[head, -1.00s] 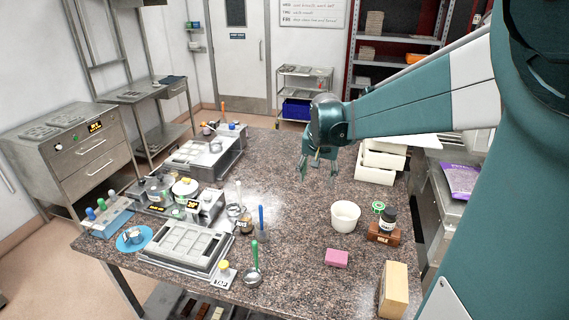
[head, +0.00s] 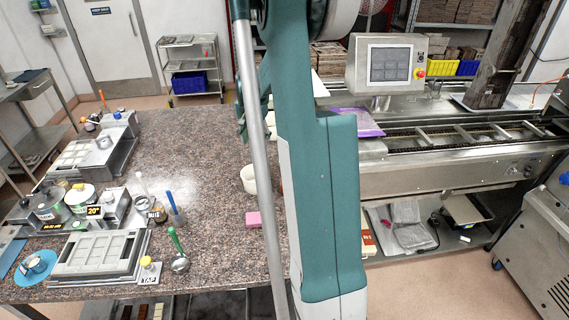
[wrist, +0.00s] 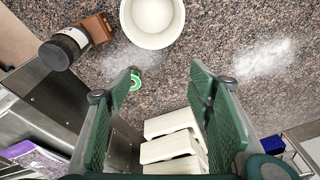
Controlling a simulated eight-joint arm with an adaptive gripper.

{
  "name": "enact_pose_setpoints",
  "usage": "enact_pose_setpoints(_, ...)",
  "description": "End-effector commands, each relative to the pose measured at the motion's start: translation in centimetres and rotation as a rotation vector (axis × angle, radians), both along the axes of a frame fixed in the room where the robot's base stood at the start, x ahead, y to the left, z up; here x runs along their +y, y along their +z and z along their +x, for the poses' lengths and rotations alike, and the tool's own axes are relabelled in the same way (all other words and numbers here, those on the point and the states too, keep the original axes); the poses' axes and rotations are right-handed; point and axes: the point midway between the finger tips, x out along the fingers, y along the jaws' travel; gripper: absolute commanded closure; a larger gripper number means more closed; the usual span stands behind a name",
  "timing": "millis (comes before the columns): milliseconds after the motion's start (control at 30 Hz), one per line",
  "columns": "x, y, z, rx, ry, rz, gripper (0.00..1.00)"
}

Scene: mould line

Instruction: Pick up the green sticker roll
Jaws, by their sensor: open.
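The green sticker roll (wrist: 137,80) lies on the speckled worktop in the wrist view. It shows just beside the tip of the left finger, which hides part of it. My gripper (wrist: 167,82) is open, with its two green fingers spread and nothing between them. The roll sits at the left edge of the gap rather than at its middle. In the head view my arm covers the place of the roll, and the roll cannot be seen there.
A white bowl (wrist: 153,17) stands beyond the roll. A dark jar (wrist: 64,48) and a brown wooden block (wrist: 98,27) are to its left. White stacked trays (wrist: 172,140) lie below the gap. A pink block (head: 253,219) is on the worktop (head: 205,140), whose middle is clear.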

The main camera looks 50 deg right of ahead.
Motion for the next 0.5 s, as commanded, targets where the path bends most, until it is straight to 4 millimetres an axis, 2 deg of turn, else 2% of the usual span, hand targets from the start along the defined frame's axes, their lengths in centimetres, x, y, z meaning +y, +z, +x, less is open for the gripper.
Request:
enact_pose_setpoints(100,-3.0,-1.9,-0.3,0.011,-0.055,0.011,0.48)
enact_pose_setpoints(500,-11.6,-8.4,-2.3,0.049,-0.228,0.047,0.48)
